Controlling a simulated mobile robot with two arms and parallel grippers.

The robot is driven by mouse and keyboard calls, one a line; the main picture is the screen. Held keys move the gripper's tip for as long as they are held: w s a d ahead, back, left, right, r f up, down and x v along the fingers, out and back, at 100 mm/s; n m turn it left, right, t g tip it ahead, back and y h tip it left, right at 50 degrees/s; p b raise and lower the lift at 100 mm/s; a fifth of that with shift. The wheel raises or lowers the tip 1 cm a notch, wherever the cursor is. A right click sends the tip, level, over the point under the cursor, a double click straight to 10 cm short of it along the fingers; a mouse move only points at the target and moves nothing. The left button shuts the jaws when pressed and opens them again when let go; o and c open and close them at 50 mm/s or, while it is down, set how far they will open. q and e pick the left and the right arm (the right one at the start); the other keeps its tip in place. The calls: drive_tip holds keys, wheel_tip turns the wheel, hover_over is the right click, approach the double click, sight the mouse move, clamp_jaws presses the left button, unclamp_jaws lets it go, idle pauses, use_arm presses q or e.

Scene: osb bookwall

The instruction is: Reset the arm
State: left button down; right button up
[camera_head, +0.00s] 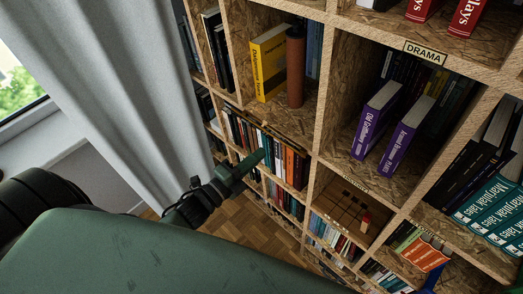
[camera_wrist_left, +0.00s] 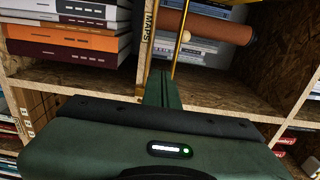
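My left gripper (camera_head: 250,163) is in front of the bookshelf in the head view, on the dark green arm that comes in from the left. Its narrow fingers look closed together, with nothing visible between them. In the left wrist view the fingers (camera_wrist_left: 162,88) stand upright in the middle, just before the shelf edge. A brown tube (camera_wrist_left: 215,27) and the label MAPS lie beyond them. In the head view the tip overlaps the row of books (camera_head: 285,160); I cannot tell whether it touches them. My right gripper is not in view.
The chipboard bookshelf (camera_head: 325,95) fills the right side. A yellow book (camera_head: 269,65) and the brown tube (camera_head: 296,68) stand in an upper compartment. Purple books (camera_head: 377,118) stand under the DRAMA label. A grey curtain (camera_head: 110,90) hangs left. Wooden floor (camera_head: 240,225) shows below.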

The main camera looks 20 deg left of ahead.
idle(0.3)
use_arm(q)
drive_tip(key=s+a+f+n+g+y+b, duration=0.2)
drive_tip(key=s+f+n, duration=0.15)
drive_tip(key=f, duration=0.85)
drive_tip(key=s+a+f+n+g+y+b, duration=0.1)
drive_tip(key=s+f+n+g+b, duration=0.2)
drive_tip(key=f, duration=0.8)
drive_tip(key=s+a+f+n+g+y+b, duration=0.15)
drive_tip(key=s+f+n, duration=0.3)
drive_tip(key=f, duration=0.75)
drive_tip(key=s+f+n+g+y+b, duration=0.1)
drive_tip(key=s+f+n+g, duration=0.2)
drive_tip(key=s+f, duration=0.6)
drive_tip(key=s+d+f+n+g+b, duration=0.1)
drive_tip(key=s+f+n+g, duration=0.3)
drive_tip(key=s+f, duration=0.5)
drive_tip(key=s+g+b, duration=0.1)
drive_tip(key=s+g, duration=0.1)
drive_tip(key=s, duration=0.5)
drive_tip(key=shift+s+f+y, duration=0.35)
drive_tip(key=shift+s+f, duration=0.05)
drive_tip(key=shift+g, duration=0.25)
